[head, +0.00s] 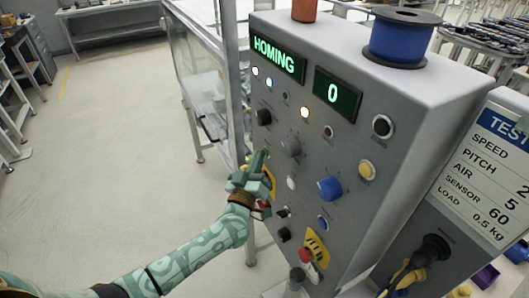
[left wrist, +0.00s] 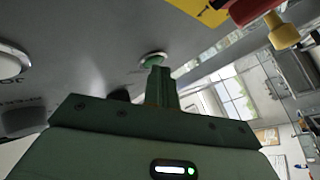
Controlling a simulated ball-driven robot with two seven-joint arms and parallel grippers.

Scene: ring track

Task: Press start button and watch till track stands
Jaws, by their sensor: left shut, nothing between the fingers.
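The grey control panel (head: 320,150) fills the middle of the head view. Its left display (head: 278,61) reads HOMING in green, and its right display (head: 337,94) reads 0. My left gripper (head: 259,160) is shut and empty, with its fingertips at the panel's left side. In the left wrist view its closed fingers (left wrist: 160,84) reach up to a green button (left wrist: 153,60) in a pale ring. They overlap the button's lower edge; I cannot tell whether they touch it. The gripper hides this button in the head view. My right gripper is not in view.
A blue knob (head: 330,189), a yellow button (head: 367,170) and a red-topped switch (head: 306,255) sit near the gripper on the panel. A blue spool (head: 402,38) stands on top. A clear-walled enclosure (head: 196,72) stands behind. The floor at left is free.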

